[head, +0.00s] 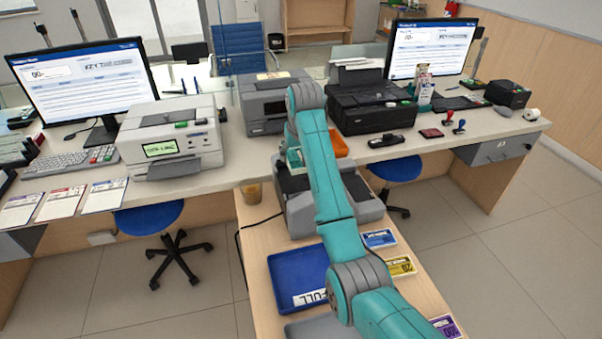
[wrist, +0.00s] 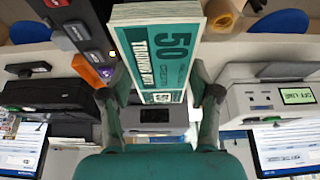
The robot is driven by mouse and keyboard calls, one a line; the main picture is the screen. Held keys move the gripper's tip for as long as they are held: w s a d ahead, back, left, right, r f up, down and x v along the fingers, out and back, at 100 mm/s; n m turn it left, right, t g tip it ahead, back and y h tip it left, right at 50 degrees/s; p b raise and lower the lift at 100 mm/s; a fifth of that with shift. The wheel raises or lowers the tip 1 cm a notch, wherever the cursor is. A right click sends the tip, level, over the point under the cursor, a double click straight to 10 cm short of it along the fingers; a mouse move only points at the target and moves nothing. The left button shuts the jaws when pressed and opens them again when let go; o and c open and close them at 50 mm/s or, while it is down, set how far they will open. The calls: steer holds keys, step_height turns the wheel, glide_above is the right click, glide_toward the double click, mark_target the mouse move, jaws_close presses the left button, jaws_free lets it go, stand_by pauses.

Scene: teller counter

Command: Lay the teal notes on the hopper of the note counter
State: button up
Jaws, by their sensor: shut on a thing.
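My gripper (wrist: 162,95) is shut on the teal notes (wrist: 158,50), a stack marked 50. The fingers clasp its two sides in the wrist view, and the stack sticks out ahead of them. In the head view my arm hides most of the gripper; a little of the teal notes (head: 294,158) shows beside it. The grey note counter (head: 298,213) stands on the wooden table, with an orange part at its back. The notes are over or near its back; I cannot tell whether they touch it. My arm covers the counter's middle.
A blue tray (head: 283,270) marked FULL lies in front of the counter. Blue notes (head: 379,238), yellow notes (head: 400,266) and purple notes (head: 446,326) lie along the table's right side. A black printer (head: 372,105) and a white machine (head: 170,140) stand on the counter top behind.

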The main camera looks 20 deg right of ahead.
mark_target(298, 158)
step_height(298, 158, down, 4)
steer(key=shift+d+r, duration=0.1)
steer(key=shift+f, duration=2.5)
steer(key=o, duration=1.3)
steer(key=shift+f, duration=0.1)
steer(key=v, duration=1.2)
steer(key=shift+s, duration=0.1)
